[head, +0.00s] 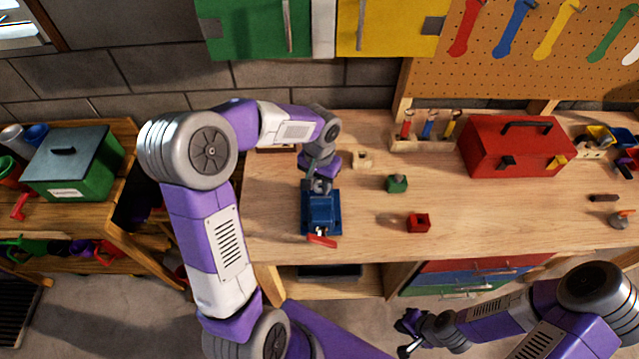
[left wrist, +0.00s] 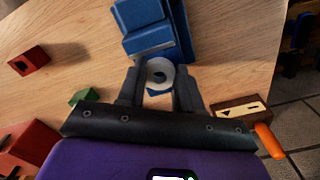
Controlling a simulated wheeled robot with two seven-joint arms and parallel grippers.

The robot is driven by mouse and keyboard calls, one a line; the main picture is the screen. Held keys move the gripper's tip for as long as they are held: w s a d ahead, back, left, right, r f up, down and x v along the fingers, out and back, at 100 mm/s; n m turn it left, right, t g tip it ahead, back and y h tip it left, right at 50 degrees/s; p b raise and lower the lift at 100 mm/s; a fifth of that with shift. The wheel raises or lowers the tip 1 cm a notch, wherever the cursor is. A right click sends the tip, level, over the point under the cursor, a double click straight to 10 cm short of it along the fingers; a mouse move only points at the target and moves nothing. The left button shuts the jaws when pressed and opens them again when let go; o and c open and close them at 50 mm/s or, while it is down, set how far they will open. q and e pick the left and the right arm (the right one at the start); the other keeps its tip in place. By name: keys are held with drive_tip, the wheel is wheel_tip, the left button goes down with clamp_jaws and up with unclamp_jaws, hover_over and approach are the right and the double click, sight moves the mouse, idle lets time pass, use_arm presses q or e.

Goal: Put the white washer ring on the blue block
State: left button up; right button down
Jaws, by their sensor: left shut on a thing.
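The white washer ring (left wrist: 159,72) is between the fingertips of my left gripper (left wrist: 157,86), which is shut on it. In the head view my left gripper (head: 320,186) is over the workbench, just behind the blue vise (head: 321,212). A small patch of blue (left wrist: 157,92) shows below the ring in the left wrist view. It may be the blue block, mostly hidden by the ring and fingers; I cannot tell whether the ring touches it. My right gripper (head: 405,335) is empty in front of the bench, with its fingers apart.
The vise (left wrist: 150,30) has a red handle towards the bench front. A green block (head: 397,184), a red block (head: 418,223) and a pale wooden block (head: 362,159) stand to the right. A red toolbox (head: 515,147) is further right.

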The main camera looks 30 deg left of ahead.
use_arm(q)
drive_tip(key=shift+f, duration=0.3)
drive_tip(key=shift+f, duration=0.15)
drive_tip(key=o, duration=1)
drive_tip(key=shift+r, duration=0.25)
wheel_tip(320, 180, up, 12)
drive_tip(key=shift+f+p, duration=0.1)
drive_tip(key=shift+p, duration=0.6)
